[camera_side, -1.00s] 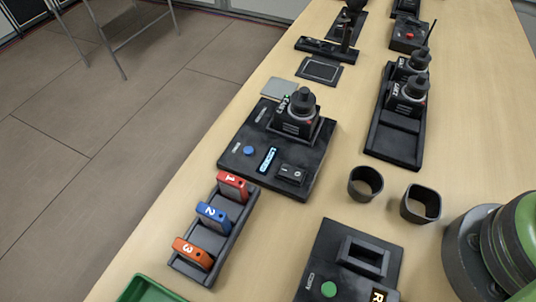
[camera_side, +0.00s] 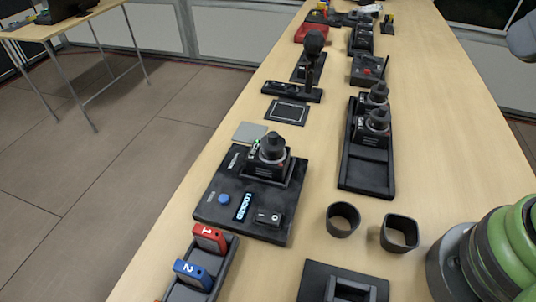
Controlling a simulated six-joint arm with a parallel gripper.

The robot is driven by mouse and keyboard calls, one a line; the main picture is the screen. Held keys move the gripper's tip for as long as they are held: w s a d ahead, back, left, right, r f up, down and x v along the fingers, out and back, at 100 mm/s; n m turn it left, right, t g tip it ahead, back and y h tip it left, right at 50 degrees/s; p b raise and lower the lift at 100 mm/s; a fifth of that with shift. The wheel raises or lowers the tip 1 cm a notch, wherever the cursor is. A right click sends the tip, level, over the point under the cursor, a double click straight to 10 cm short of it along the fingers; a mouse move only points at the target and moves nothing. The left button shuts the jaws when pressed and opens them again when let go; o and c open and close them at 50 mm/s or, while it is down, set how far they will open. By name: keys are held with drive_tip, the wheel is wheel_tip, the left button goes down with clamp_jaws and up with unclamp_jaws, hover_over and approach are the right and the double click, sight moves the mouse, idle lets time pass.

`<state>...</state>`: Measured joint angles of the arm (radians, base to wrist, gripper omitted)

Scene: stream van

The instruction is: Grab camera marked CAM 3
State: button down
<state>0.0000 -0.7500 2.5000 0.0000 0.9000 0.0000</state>
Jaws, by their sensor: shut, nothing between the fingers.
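A small black camera (camera_side: 270,158) with a round top sits on a black dock (camera_side: 215,207) left of centre. Its side label is too small to read surely. The dock's display reads LOCKED, beside a blue button and a rocker switch. Two similar cameras, a nearer one (camera_side: 375,127) and a farther one (camera_side: 378,95), stand in a long black rack (camera_side: 366,177) to the right. Their labels are not legible, so I cannot tell which is CAM 3. My gripper is not in view.
Two dark open cups, one round (camera_side: 343,219) and one squarish (camera_side: 399,233), stand in front of the rack. A holder (camera_side: 226,262) with red and blue numbered blocks is at the lower left. A joystick (camera_side: 313,58) stands farther back. The pale table (camera_side: 310,180) is bare between dock and rack.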

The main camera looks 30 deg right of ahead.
drive_tip(key=c, duration=1.8)
unclamp_jaws()
drive_tip(key=shift+c, duration=0.2)
drive_tip(key=o, duration=1.8)
drive_tip(key=shift+o, duration=0.2)
